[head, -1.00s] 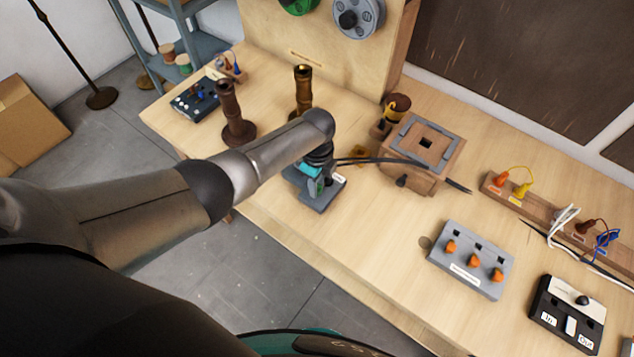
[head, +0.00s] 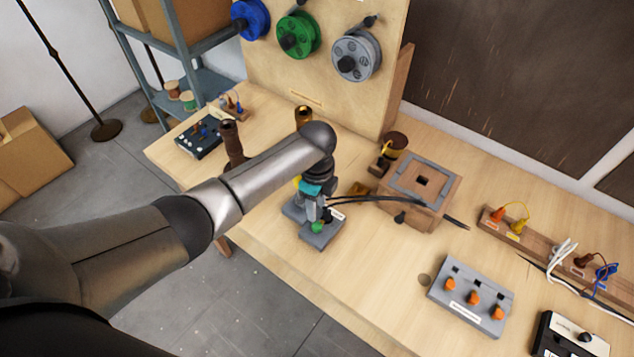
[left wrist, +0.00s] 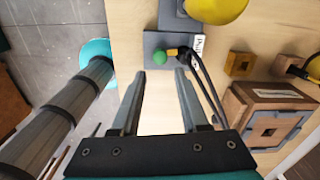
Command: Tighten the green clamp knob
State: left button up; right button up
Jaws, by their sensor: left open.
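The green clamp knob (head: 317,227) sits on a grey clamp fixture (head: 318,242) near the table's front edge. In the left wrist view the knob (left wrist: 159,56) lies just beyond the fingertips and between their lines. My left gripper (left wrist: 160,76) is open, with nothing visible between its fingers. In the head view it points down over the fixture and partly hides it. A dark cable (head: 375,198) runs from the fixture towards a wooden block with a grey top frame (head: 448,196). My right gripper is not in view.
A grey panel with orange knobs (head: 448,300) stands to the right, and a wooden rail with coloured plugs (head: 490,223) behind it. Two brown lamp columns (head: 231,140) stand at the left. A yellow part (left wrist: 215,8) shows beyond the knob.

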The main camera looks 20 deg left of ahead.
pick_arm(q)
notch_tip(320, 180, up, 8)
jog(key=shift+f, duration=0.15)
dwell(0.3)
